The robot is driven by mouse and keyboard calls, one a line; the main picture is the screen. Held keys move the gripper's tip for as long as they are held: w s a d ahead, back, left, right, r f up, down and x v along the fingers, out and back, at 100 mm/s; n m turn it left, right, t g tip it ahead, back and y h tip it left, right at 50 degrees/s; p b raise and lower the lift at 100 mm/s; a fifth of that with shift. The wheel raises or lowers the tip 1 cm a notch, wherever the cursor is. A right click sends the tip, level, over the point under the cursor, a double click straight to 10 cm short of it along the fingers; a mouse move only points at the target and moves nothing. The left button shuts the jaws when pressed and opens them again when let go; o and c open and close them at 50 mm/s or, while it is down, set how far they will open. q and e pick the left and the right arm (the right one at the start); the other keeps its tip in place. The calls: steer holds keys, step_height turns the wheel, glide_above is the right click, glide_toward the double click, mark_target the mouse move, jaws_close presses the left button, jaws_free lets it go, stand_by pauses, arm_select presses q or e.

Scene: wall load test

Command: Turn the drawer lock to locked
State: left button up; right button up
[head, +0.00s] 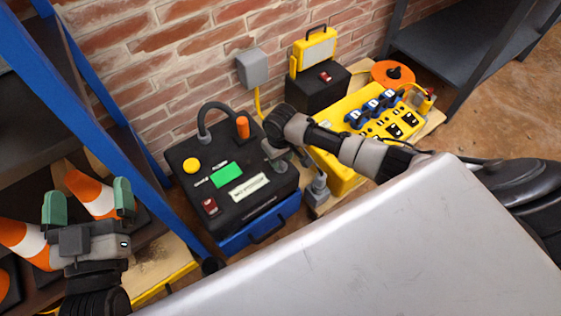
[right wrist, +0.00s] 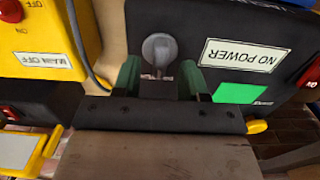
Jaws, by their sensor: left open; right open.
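The black console (head: 225,180) has a blue drawer (head: 262,226) with a dark handle under it. In the right wrist view, a grey round-headed knob (right wrist: 159,48) lies at the black console's edge, between and just beyond my right gripper's green fingers (right wrist: 160,76). It may be the lock; its marks and setting do not show, and I cannot tell whether the fingers touch it. In the head view my right gripper (head: 281,160) is over the console's right side and covers part of it. My left gripper (head: 90,203) is open and empty at the far left.
The console carries a yellow button (head: 191,165), a green panel (head: 223,174), a "NO POWER" label (head: 249,187) and a red switch (head: 209,205). A yellow power box (head: 340,172) stands to the right. A blue rack post (head: 150,175) and traffic cones (head: 92,193) are at left.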

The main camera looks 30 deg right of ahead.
arm_select(q)
steer(key=shift+s+d+r+t+h+b, duration=0.15)
steer(key=shift+s+r+t+h, duration=0.1)
steer(key=shift+r+t, duration=0.4)
steer(key=shift+s+r+t+h+b, duration=0.15)
steer(key=shift+s+r+t+h, duration=0.1)
steer(key=shift+r+t, duration=0.35)
arm_select(e)
steer(key=shift+f, duration=0.9)
jaws_close()
arm_select(q)
steer(key=shift+w, duration=0.1)
